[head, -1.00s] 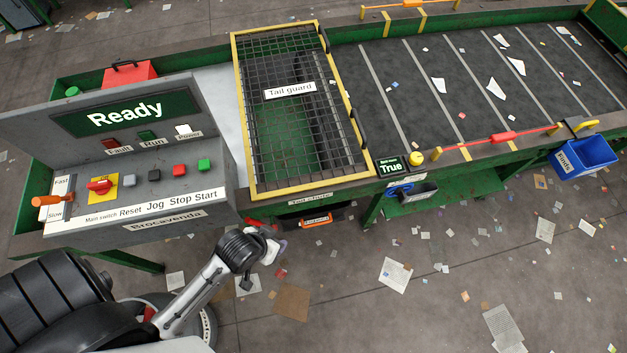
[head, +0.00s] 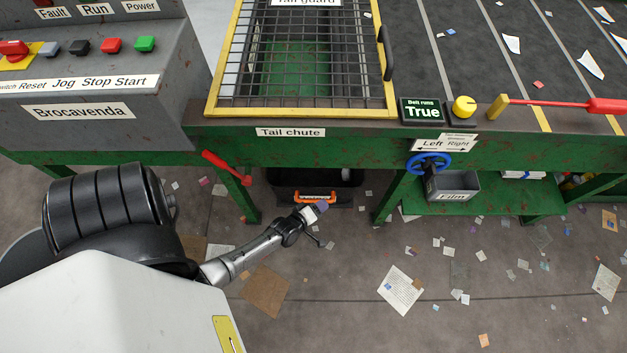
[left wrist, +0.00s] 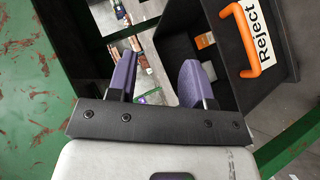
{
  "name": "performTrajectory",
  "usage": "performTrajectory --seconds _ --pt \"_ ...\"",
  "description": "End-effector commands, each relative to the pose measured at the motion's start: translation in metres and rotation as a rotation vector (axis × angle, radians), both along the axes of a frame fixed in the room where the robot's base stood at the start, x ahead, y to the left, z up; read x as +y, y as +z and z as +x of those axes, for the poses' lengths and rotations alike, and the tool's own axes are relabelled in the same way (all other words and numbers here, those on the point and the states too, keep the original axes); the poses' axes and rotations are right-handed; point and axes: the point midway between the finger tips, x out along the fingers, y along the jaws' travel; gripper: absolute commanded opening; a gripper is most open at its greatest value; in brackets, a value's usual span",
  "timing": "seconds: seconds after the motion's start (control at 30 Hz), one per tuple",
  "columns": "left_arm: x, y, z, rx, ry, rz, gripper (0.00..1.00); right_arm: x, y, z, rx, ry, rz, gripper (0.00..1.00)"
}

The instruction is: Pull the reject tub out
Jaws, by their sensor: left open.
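The reject tub (head: 346,192) is a black bin under the green frame, below the tail chute label. Its orange handle (head: 315,197) is on its front. In the left wrist view the tub (left wrist: 285,65) is at the upper right, with its orange handle (left wrist: 246,40) and a white "Reject" label. My left gripper (head: 316,209) is just below and in front of the handle in the head view. In the left wrist view its purple fingers (left wrist: 157,75) are spread and empty, and the handle is to the right of them, not between them. My right gripper is out of view.
A green leg (head: 239,192) with a red lever (head: 226,167) stands left of the tub, and another leg (head: 390,197) right of it. A blue handwheel (head: 428,163) and a grey Film bin (head: 453,187) are further right. Scraps litter the open floor.

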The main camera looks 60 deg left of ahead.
Motion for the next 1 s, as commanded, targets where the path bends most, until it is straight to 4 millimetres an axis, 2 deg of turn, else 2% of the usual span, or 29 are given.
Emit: performTrajectory --seconds 0.03,0.1,0.3,0.4,0.6,0.73,0.87,1.0 --pt "0.004 -0.045 -0.003 -0.034 0.052 -0.03 0.46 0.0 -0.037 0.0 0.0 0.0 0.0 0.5" --pt "0.012 -0.076 -0.009 -0.089 0.128 -0.07 0.46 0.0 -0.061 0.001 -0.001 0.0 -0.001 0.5" --pt "0.026 -0.15 -0.029 -0.235 0.31 -0.162 0.46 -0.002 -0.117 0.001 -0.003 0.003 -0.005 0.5" --pt "0.031 -0.176 -0.039 -0.294 0.379 -0.19 0.46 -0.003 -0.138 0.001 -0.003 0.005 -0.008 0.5" --pt "0.035 -0.208 -0.054 -0.374 0.468 -0.226 0.46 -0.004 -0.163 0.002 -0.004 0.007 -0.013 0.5" --pt "0.037 -0.216 -0.057 -0.399 0.495 -0.234 0.46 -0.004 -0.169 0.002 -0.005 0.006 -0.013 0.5" --pt "0.044 -0.22 -0.051 -0.411 0.503 -0.236 0.46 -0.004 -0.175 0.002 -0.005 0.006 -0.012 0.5" --pt "0.057 -0.225 -0.034 -0.412 0.503 -0.236 0.46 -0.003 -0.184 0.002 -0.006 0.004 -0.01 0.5"
